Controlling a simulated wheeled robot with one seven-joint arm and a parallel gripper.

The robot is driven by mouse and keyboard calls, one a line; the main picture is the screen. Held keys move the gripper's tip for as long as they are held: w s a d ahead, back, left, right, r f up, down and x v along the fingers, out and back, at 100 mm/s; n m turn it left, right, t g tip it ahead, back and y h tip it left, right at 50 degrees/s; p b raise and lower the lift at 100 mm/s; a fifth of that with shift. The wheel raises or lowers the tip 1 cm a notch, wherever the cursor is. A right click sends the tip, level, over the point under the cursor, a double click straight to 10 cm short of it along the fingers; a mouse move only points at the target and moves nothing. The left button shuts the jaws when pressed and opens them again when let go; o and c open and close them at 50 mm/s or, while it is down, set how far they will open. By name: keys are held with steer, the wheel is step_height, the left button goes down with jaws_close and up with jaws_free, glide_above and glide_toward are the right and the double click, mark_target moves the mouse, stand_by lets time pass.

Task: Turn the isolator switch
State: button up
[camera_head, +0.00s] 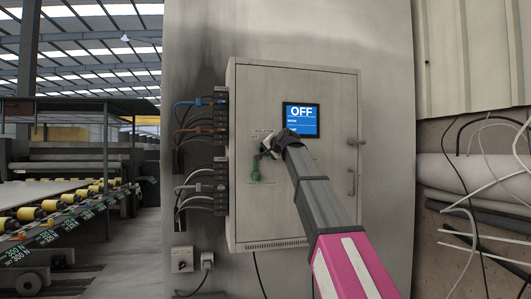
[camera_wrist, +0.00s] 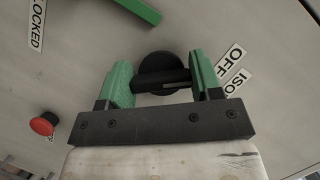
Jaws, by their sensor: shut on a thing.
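The isolator switch (camera_wrist: 163,76) is a black round knob with a raised bar handle, on the grey cabinet face in the wrist view. My gripper (camera_wrist: 163,84) has green finger pads on either side of the bar and is shut on it. The bar lies across the gap between the pads. Labels reading "OFF" (camera_wrist: 231,62) and "ISO", partly cut off, sit right of the switch. In the head view my gripper (camera_head: 268,146) is at the left part of the cabinet (camera_head: 290,215) and hides the switch. The cabinet's blue screen (camera_head: 300,119) reads "OFF".
A red button (camera_wrist: 44,124) and a "LOCKED" label (camera_wrist: 37,24) are on the cabinet face, with a green bar (camera_wrist: 138,8) at the top. Cables and connectors (camera_head: 220,120) line the cabinet's left side. A door handle (camera_head: 356,142) is on its right. Loose cables hang far right.

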steer(key=o, duration=0.9)
steer(key=v, duration=1.1)
steer(key=shift+w, duration=0.1)
steer(key=s+d+f+g+h, duration=0.1)
steer(key=d+f+g+h, duration=0.15)
steer(key=f, duration=1.25)
steer(key=d+f+n+g+h, duration=0.1)
steer(key=d+f+g, duration=0.15)
steer(key=f, duration=1.25)
steer(key=s+d+f+g+h, duration=0.1)
steer(key=d+f, duration=0.3)
steer(key=f, duration=1.1)
steer(key=s+d+f+n+g+h, duration=0.1)
steer(key=s+d+f+g, duration=0.1)
steer(key=s+f, duration=0.5)
steer(key=s+d+f+g+h, duration=0.1)
steer(key=s+d+f+g, duration=0.1)
steer(key=s+f, duration=0.6)
steer(key=s+d+f+n+g+h, duration=0.1)
steer(key=s+d+f, duration=0.3)
steer(key=f, duration=1.3)
steer(key=shift+s+d+f+n+g+h, duration=0.15)
steer(key=shift+s+g, duration=0.3)
steer(key=shift+s, duration=0.6)
steer(key=shift+s+d+r+n+g+h, duration=0.15)
steer(key=shift+s+g, duration=0.3)
steer(key=shift+s, duration=0.6)
